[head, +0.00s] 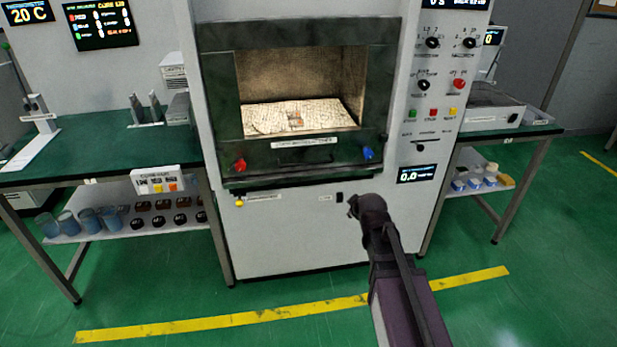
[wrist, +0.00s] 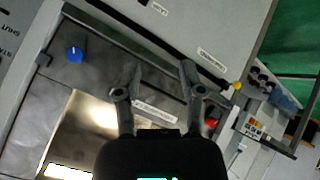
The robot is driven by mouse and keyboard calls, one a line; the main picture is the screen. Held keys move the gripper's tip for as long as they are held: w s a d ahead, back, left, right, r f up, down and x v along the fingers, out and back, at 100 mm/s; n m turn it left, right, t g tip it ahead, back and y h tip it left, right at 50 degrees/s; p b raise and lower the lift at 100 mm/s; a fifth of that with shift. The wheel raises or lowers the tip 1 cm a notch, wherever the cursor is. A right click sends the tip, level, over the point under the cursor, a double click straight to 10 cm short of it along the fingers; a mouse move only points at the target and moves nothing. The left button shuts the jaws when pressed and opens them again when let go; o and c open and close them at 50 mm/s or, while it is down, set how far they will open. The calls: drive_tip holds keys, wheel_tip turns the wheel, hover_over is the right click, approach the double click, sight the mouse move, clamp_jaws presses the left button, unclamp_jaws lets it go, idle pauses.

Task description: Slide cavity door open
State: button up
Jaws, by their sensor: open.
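The cavity door (head: 285,162) is a dark panel on the front of the white cabinet. A lit cavity (head: 300,85) with a pale, square-patterned floor shows above its labelled lower strip; I cannot tell whether glass covers it. A red knob (head: 239,165) is at lower left and a blue knob (head: 368,153) at lower right. My gripper (head: 353,206) is in front of the cabinet, below the door in the head view. In the wrist view my gripper (wrist: 158,68) is open and empty, its fingers framing the door's label strip (wrist: 156,111), between the blue knob (wrist: 75,54) and red knob (wrist: 211,122).
A control panel (head: 437,90) with knobs and buttons is right of the door. Green-topped benches stand at left (head: 90,155) and right (head: 500,130), with items on their shelves. A yellow line (head: 230,320) crosses the open green floor in front.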

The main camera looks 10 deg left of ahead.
drive_tip(key=w+a+f+n+t+y+b, duration=0.1)
drive_tip(key=w+a+n+t+b, duration=0.3)
drive_tip(key=b, duration=0.4)
drive_tip(key=w+a+f+n+t+y+b, duration=0.1)
drive_tip(key=w+a+n+t+y+b, duration=0.2)
drive_tip(key=a+b, duration=0.6)
drive_tip(key=w+n+t, duration=0.2)
drive_tip(key=n+t, duration=0.1)
drive_tip(key=n, duration=0.1)
drive_tip(key=shift+w+a+f, duration=0.2)
drive_tip(key=shift+w, duration=0.05)
drive_tip(key=shift+w, duration=0.1)
drive_tip(key=p+x, duration=0.1)
drive_tip(key=x, duration=0.5)
drive_tip(key=p+x, duration=0.1)
drive_tip(key=x, duration=0.6)
drive_tip(key=shift+w+a+r, duration=0.1)
drive_tip(key=shift+w+r, duration=0.15)
